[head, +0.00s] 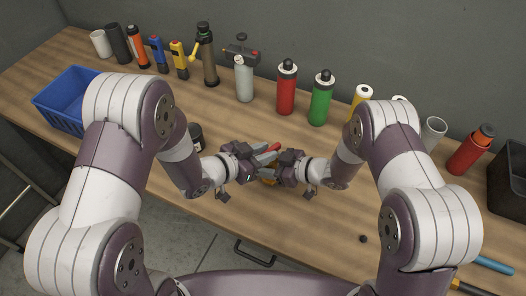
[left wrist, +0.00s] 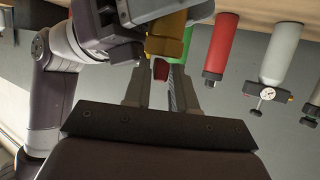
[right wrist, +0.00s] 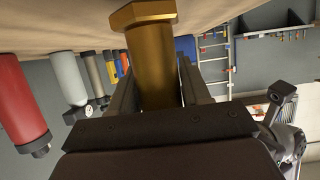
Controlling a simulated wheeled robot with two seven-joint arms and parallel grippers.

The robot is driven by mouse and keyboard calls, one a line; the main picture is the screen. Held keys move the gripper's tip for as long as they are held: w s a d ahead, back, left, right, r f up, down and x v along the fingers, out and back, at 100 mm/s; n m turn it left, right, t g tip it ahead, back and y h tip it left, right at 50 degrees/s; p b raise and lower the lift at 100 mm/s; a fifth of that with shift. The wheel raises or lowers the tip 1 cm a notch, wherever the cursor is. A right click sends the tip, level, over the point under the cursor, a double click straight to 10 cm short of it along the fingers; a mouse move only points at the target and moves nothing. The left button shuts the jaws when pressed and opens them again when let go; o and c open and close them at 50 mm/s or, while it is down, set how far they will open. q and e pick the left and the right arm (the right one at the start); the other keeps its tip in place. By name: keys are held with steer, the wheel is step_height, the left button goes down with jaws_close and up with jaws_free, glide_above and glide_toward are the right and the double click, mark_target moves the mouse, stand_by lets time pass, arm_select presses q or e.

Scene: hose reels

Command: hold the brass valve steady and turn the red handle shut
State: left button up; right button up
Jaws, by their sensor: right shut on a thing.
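The brass valve (head: 268,181) is held above the table between my grippers, mostly hidden by them in the head view. In the right wrist view, the thick brass body (right wrist: 152,60) with a hexagonal end lies between the fingers. My right gripper (head: 280,168) is shut on this body. The red handle (head: 273,148) shows as a short red piece at the left fingertips. My left gripper (head: 266,154) is open, with the red handle's end (left wrist: 160,69) between its fingertips in the left wrist view. The brass (left wrist: 167,38) lies just beyond it. I cannot tell whether the fingers touch the handle.
A blue crate (head: 66,97) stands at the left. Along the wall stand several bottles, including a red bottle (head: 286,88) and a green bottle (head: 320,98). A dark jar (head: 196,137) is near my left forearm. The table's front middle is mostly clear.

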arm_select(q)
jaws_close()
steer(key=shift+w+a+m+g+h, duration=0.1)
steer(key=shift+w+m+g+h, duration=0.1)
steer(key=shift+m+g+h, duration=0.6)
steer(key=shift+w+a+m+g+h, duration=0.1)
steer(key=shift+w+m+g+h, duration=0.15)
steer(key=shift+m+g, duration=0.95)
steer(key=shift+w+a+m+g+h, duration=0.1)
steer(key=shift+w+m+g+h, duration=0.1)
steer(key=shift+m+g+h, duration=0.55)
steer(key=shift+r+m+g, duration=0.1)
steer(key=shift+m+g, duration=0.15)
steer(key=shift+g, duration=0.1)
